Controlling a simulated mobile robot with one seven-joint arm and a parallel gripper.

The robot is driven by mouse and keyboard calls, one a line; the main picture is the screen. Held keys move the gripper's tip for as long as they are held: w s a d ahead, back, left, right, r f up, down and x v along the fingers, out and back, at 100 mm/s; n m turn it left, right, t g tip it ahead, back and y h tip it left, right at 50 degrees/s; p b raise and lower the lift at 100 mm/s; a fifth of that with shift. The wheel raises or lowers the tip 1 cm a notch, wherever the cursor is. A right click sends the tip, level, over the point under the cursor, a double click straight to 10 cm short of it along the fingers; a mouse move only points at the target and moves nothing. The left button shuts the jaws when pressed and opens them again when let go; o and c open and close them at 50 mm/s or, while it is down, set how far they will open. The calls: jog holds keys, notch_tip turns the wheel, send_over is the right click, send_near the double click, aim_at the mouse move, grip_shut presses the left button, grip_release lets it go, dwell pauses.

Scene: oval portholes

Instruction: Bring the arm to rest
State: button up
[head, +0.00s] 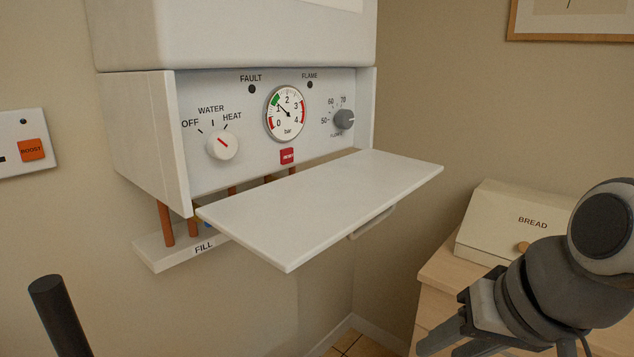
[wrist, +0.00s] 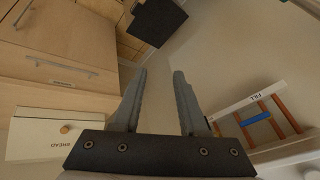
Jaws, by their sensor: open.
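My gripper (wrist: 158,95) is open and empty in the wrist view, its two grey fingers apart with only wall and floor between them. In the head view my gripper (head: 450,345) is at the lower right, in front of the wooden cabinet and partly cut off by the frame's bottom edge. The white boiler (head: 135,125) hangs on the wall with its flap (head: 320,205) folded down, well to the left of my gripper. The boiler's panel shows a selector knob (head: 222,145), a pressure gauge (head: 286,113) and a grey temperature knob (head: 344,119).
A cream bread bin (head: 505,220) stands on the wooden cabinet (head: 440,275), close behind my arm. The lowered flap juts into the room. Copper pipes (head: 166,224) run down to a shelf marked FILL (head: 170,252). A switch plate (head: 25,125) is at the left.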

jog(key=a+f+n+h, duration=0.2)
jog(key=a+f+n, duration=0.1)
jog(key=f, duration=0.2)
notch_tip(320, 180, up, 17)
jog(key=p, duration=1.7)
jog(key=shift+r+m+p, duration=0.15)
jog(key=shift+m+p, duration=0.15)
jog(key=shift+w, duration=0.1)
dwell(0.8)
